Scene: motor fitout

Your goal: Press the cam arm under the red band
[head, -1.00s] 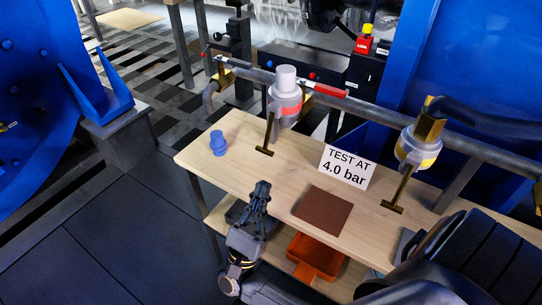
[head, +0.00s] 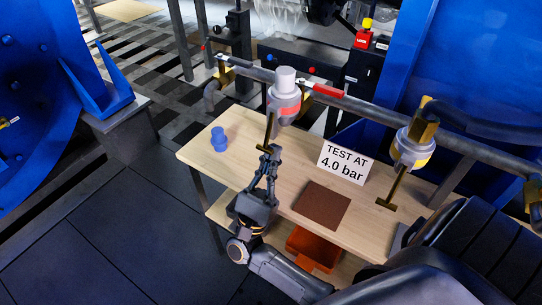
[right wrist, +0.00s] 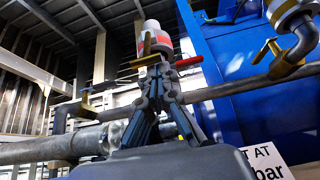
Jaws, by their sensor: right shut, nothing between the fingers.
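The grey coupling with the red band (head: 284,103) and a white cap hangs on the pipe above the bench. The gripper is shut and empty, fingers pointing up at the arm's lower end. I cannot tell whether they touch. The right wrist view shows the red band (right wrist: 157,39) and the brass arm (right wrist: 147,44) just above the fingertips (right wrist: 158,72). My left gripper is not in view.
A yellow-banded coupling (head: 410,151) with its own brass arm hangs at the right. A blue fitting (head: 219,139), a brown mat (head: 322,205) and a "TEST AT 4.0 bar" sign (head: 346,163) are on the wooden bench (head: 235,165). An orange tray (head: 314,248) is below.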

